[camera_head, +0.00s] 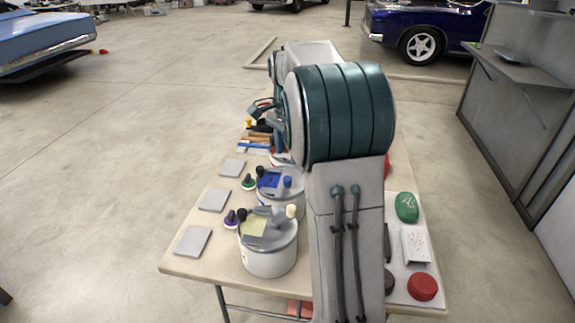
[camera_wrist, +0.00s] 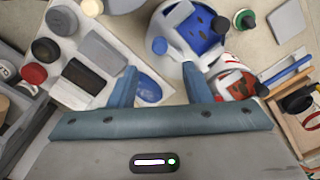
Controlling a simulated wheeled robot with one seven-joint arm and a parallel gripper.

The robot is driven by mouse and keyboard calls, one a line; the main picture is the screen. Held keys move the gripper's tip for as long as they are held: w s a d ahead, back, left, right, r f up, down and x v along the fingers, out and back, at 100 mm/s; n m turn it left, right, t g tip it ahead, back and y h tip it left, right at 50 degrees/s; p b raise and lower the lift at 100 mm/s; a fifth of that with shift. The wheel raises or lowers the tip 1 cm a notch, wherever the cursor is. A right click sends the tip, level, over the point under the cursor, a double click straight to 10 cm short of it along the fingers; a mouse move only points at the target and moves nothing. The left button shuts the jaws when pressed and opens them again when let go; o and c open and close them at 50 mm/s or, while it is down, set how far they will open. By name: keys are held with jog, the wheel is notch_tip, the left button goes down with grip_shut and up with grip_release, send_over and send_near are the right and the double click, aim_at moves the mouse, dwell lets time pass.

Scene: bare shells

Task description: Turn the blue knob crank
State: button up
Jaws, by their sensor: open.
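The blue knob crank is a white drum with a blue top (camera_head: 268,181) and a small blue knob (camera_head: 287,182), standing on the table left of my arm. In the wrist view its blue top (camera_wrist: 203,38) is at upper centre, with the blue knob (camera_wrist: 160,46) at its lower left. My gripper (camera_wrist: 160,70) is open, its two blue-grey fingers apart. The knob appears just beyond the gap between the fingertips; I see no contact. A blue oval piece (camera_wrist: 149,90) shows below, between the fingers. In the head view my arm hides part of the table.
A similar drum with a cream knob (camera_head: 291,211) stands nearer. A red-topped crank (camera_wrist: 235,84) is beside the right finger. Grey pads (camera_head: 192,240) lie along the table's left edge. A tool tray (camera_wrist: 290,95) is at right. Green (camera_head: 407,207) and red (camera_head: 422,286) pieces lie right of my arm.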

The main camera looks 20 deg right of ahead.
notch_tip(320, 180, up, 5)
send_over(287, 178)
jog(key=shift+d+r, duration=0.1)
jog(key=shift+r, duration=0.05)
jog(key=shift+r+p, duration=0.1)
jog(key=shift+p, duration=0.35)
notch_tip(287, 178, down, 14)
jog(key=n+p, duration=0.3)
jog(key=p, duration=0.3)
jog(key=shift+n, duration=0.3)
grip_shut()
